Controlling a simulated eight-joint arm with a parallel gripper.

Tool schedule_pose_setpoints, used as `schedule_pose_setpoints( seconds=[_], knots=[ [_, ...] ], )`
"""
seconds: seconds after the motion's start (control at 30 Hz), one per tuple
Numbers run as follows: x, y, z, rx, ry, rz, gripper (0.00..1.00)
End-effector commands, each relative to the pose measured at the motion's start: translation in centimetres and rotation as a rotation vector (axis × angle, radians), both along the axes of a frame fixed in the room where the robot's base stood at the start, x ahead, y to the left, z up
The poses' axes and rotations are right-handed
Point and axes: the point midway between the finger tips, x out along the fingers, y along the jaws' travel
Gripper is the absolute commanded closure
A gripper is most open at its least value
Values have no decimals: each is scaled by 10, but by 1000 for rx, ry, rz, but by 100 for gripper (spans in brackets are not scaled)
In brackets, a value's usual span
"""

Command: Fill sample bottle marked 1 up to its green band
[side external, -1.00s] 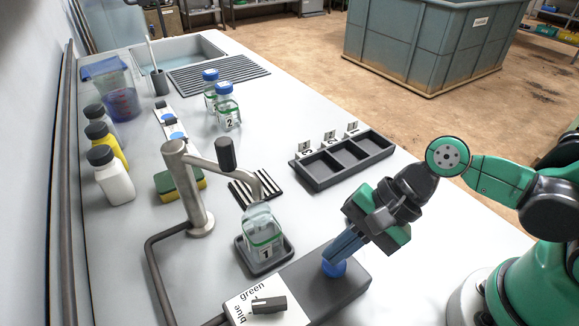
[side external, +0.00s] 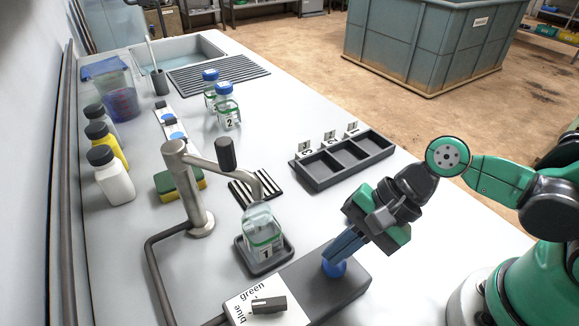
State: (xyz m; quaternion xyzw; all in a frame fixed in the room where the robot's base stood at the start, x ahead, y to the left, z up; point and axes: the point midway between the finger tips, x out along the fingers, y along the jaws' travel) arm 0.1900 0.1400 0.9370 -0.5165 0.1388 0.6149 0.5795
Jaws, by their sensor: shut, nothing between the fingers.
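The sample bottle marked 1 (side external: 262,236) stands upright, uncapped as far as I can see, on a small dark tray (side external: 284,262) under the spout of the metal tap (side external: 203,158). A green band runs around it; the liquid level inside is hard to make out. My gripper (side external: 338,258) is shut and empty, angled down with its fingertips at the blue button (side external: 333,269) on a dark box (side external: 351,288). They appear to touch the button; how far it is pressed I cannot tell. A dark knob (side external: 268,305) sits on the plate marked blue and green.
Two blue-capped bottles (side external: 229,115), one marked 2, stand farther back. An empty three-compartment dark rack (side external: 318,180) lies right of the tap. A sponge (side external: 166,188) and several capped bottles (side external: 113,181) are at left. A sink (side external: 190,50) is at the back.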

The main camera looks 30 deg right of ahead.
Motion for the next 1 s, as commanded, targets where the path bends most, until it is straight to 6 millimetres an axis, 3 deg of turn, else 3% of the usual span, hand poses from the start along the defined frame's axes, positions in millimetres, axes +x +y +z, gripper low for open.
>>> schedule_pose_setpoints(
  seconds=[1.0],
  knots=[
    [0, 0, 10, 0, 0, 0, 100]
  ],
)
